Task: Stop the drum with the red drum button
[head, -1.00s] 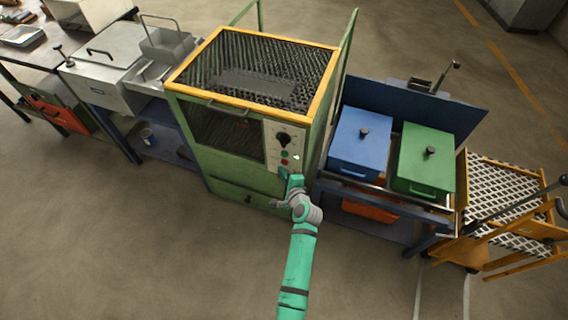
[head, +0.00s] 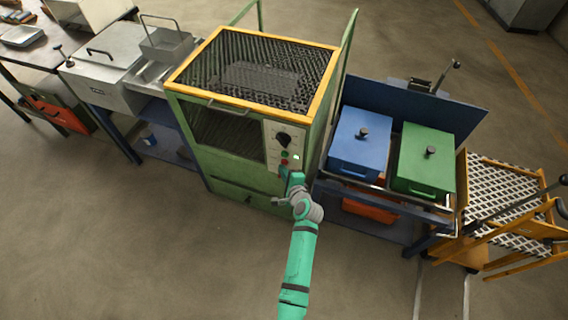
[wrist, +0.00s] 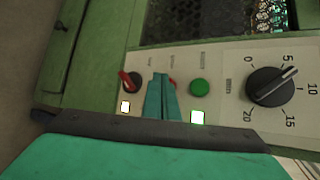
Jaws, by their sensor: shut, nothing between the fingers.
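The red button (head: 285,162) is low on the pale control panel (head: 270,136) of the green furnace, just below a green button (head: 285,154). My gripper (head: 284,172) is at the panel, right by the red button. In the wrist view my teal fingers (wrist: 160,98) are shut together with nothing between them. They cover most of the red button, and only a sliver of red (wrist: 172,82) shows beside their tips. I cannot tell whether they touch or press it. The green button (wrist: 200,88) is clear to their right.
A bright greenish lamp (wrist: 198,117) is lit below the green button. A black dial (wrist: 270,87) is further right. Blue (head: 359,143) and green (head: 423,160) bins stand right of the furnace.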

